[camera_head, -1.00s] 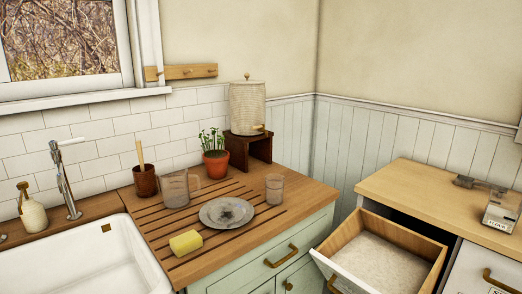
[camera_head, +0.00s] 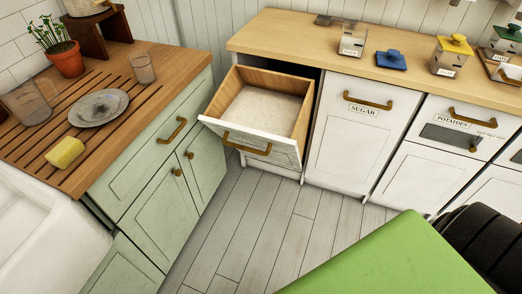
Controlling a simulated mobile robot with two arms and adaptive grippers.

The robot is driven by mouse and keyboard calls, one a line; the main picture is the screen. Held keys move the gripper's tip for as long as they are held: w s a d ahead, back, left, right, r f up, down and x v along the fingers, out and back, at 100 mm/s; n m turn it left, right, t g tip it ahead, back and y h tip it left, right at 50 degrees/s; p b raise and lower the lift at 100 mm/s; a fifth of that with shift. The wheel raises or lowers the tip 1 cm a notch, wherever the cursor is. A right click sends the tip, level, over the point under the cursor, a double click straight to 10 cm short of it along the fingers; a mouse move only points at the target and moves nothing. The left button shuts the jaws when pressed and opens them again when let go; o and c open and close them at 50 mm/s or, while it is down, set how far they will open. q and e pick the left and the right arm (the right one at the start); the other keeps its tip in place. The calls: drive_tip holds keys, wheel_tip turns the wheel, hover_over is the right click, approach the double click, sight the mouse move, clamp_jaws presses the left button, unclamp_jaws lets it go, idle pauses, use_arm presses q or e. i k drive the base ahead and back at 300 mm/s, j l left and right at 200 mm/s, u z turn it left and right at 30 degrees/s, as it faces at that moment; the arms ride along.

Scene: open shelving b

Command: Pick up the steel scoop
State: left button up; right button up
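I cannot clearly make out a steel scoop. A small dark grey object (camera_head: 323,20) lies at the back of the wooden counter, left of a clear labelled canister (camera_head: 353,42); it is too small to tell whether it is a scoop or a lid. A tilt-out bin (camera_head: 287,146) below the counter stands open, with a pale, grainy fill (camera_head: 262,115) inside and no scoop visible on it. Neither of my grippers shows in this view.
A wooden draining board left holds a grey plate (camera_head: 98,107), yellow sponge (camera_head: 65,153), glass (camera_head: 141,67), jug and potted plant (camera_head: 65,57). The right counter (camera_head: 290,33) carries a blue lid (camera_head: 391,60) and a yellow-lidded canister (camera_head: 451,56). The plank floor (camera_head: 255,225) shows free room.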

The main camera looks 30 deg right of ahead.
sight(321, 20)
drive_tip(key=z, duration=1.4)
